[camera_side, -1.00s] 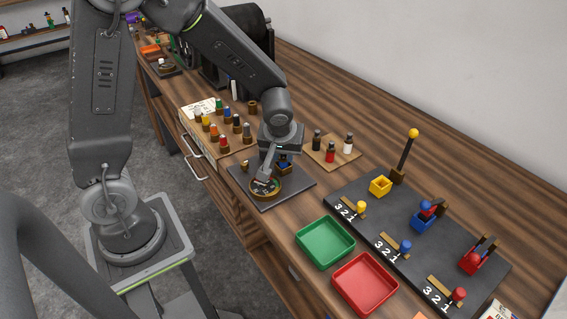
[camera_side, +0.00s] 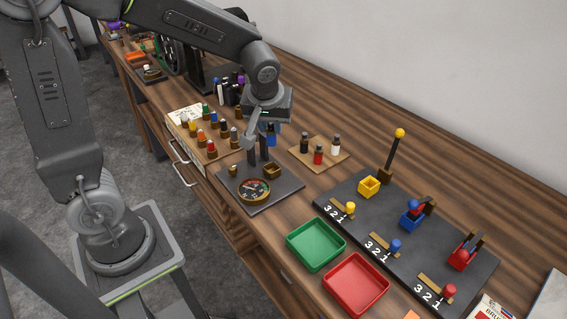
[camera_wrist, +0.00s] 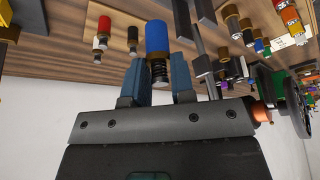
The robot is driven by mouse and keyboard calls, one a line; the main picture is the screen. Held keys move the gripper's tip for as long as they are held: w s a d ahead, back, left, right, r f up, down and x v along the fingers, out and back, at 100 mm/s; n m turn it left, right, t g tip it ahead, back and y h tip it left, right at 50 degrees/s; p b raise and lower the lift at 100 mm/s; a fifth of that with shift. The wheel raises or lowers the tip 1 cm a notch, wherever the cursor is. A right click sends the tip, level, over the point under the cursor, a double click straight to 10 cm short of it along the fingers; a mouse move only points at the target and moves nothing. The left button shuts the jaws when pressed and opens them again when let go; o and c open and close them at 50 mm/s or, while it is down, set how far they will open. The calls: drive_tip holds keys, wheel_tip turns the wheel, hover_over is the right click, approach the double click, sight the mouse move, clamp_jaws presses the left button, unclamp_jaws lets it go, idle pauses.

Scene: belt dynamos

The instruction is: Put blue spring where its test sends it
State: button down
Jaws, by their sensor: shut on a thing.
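The blue spring is a blue-capped piece with a dark coil, seen in the wrist view (camera_wrist: 157,38) and partly in the side view (camera_side: 273,134). My gripper (camera_wrist: 158,70) is shut on its coil end. In the side view my gripper (camera_side: 264,146) holds it in the air above the dark test plate (camera_side: 284,187). On that plate are a round dial gauge (camera_side: 254,191) and a small brass socket (camera_side: 272,171). The dial's reading is too small to tell. A green tray (camera_side: 316,243) and a red tray (camera_side: 356,284) are empty.
A dark board (camera_side: 432,252) on the right carries yellow, blue and red stations with 3-2-1 scales and a tall yellow-knobbed lever (camera_side: 398,148). A wooden pad (camera_side: 320,154) holds three small pieces. A rack (camera_side: 205,130) of several coloured pieces stands left of the plate.

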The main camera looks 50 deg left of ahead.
drive_tip(key=s+d+m+t+h, duration=0.1)
drive_tip(key=s+d+m+h, duration=0.25)
drive_tip(key=d+m, duration=0.55)
hover_over(315, 246)
drive_tip(key=shift+y, duration=0.25)
wheel_tip(315, 246, down, 6)
drive_tip(key=shift+f, duration=2.1)
drive_tip(key=shift+f, duration=0.15)
drive_tip(key=c, duration=1)
unclamp_jaws()
drive_tip(key=shift+o, duration=0.2)
